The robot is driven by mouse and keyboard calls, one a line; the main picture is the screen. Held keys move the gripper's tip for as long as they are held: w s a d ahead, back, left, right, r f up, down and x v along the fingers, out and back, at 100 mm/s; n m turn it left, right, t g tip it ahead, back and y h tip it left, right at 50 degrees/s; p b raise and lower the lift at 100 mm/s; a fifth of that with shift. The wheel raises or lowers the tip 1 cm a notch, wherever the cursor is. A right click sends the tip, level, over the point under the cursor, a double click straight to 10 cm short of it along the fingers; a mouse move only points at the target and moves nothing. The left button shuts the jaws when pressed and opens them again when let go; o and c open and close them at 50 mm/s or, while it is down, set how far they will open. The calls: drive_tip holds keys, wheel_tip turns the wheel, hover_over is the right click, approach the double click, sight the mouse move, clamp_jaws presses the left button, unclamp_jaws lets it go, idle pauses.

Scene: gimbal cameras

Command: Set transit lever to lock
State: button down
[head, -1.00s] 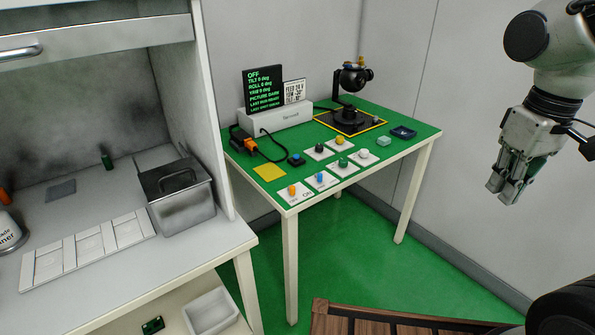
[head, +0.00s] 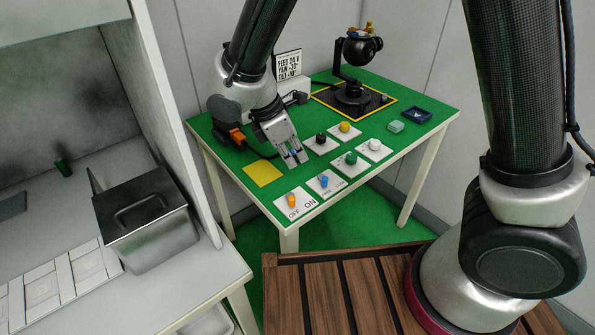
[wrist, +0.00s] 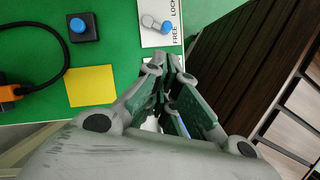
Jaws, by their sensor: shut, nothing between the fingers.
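The transit lever is a blue-tipped lever on a white card (head: 326,183) near the table's front edge. In the wrist view its blue knob (wrist: 167,27) and grey pivot end show on the card, with the words LOCK and FREE along one side. The knob lies on the side of the lettering, nearer FREE than LOCK. My gripper (head: 300,161) is shut and empty, above the table just behind and left of that card. In the wrist view the closed fingertips (wrist: 166,60) lie just below the card's FREE end, apart from the knob.
An orange-lever card (head: 294,203) marked ON stands beside it. Several cards with black, yellow, green and white (head: 374,145) knobs lie behind. A yellow square (head: 263,173) is at left. A blue button (wrist: 79,26) sits on a black box. A camera gimbal (head: 352,90) stands at the back.

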sight(323, 177)
drive_tip(key=shift+s+n, duration=0.1)
drive_tip(key=shift+n, duration=0.2)
drive_tip(key=x, duration=1)
idle(0.4)
